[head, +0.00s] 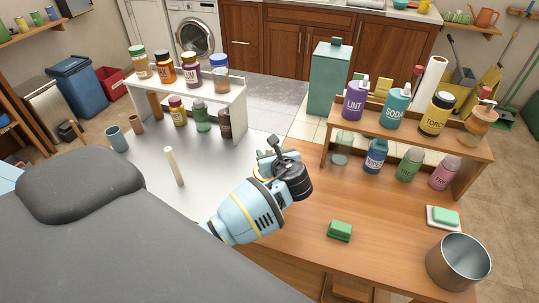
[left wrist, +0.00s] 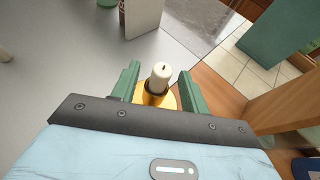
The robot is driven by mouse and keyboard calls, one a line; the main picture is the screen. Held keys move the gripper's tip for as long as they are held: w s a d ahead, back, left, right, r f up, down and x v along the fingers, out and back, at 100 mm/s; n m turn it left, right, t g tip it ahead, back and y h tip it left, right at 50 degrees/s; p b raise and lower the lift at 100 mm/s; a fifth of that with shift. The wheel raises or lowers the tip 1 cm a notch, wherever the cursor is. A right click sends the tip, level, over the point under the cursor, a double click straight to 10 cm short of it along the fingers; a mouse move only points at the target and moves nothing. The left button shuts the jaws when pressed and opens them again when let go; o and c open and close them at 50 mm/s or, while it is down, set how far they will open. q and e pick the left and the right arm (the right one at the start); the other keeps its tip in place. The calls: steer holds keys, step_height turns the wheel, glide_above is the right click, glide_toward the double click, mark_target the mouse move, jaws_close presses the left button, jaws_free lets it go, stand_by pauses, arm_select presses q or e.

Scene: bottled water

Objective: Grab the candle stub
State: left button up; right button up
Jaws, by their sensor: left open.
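The candle stub (left wrist: 160,76) is a short white candle with a dark wick. It stands in a round yellow holder (left wrist: 169,101) in the left wrist view. My left gripper (left wrist: 159,79) is open, with one green finger on each side of the stub; I cannot tell whether either touches it. In the head view my left gripper (head: 271,162) is over the seam between the grey and wooden tabletops, and it hides the stub there. My right gripper is not in view.
A white shelf (head: 240,98) with jars stands behind on the left, a wooden shelf (head: 468,148) with bottles on the right. A green sponge (head: 340,231) and a metal pot (head: 459,262) are on the wooden table (head: 290,237). Cups (head: 117,139) stand at the left.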

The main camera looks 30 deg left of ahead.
mark_target(269, 148)
arm_select(q)
steer(key=shift+w+a+f, duration=0.3)
steer(key=shift+w+a, duration=0.1)
steer(key=shift+a, duration=0.1)
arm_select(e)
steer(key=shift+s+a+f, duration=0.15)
arm_select(q)
steer(key=shift+c, duration=0.5)
jaws_close()
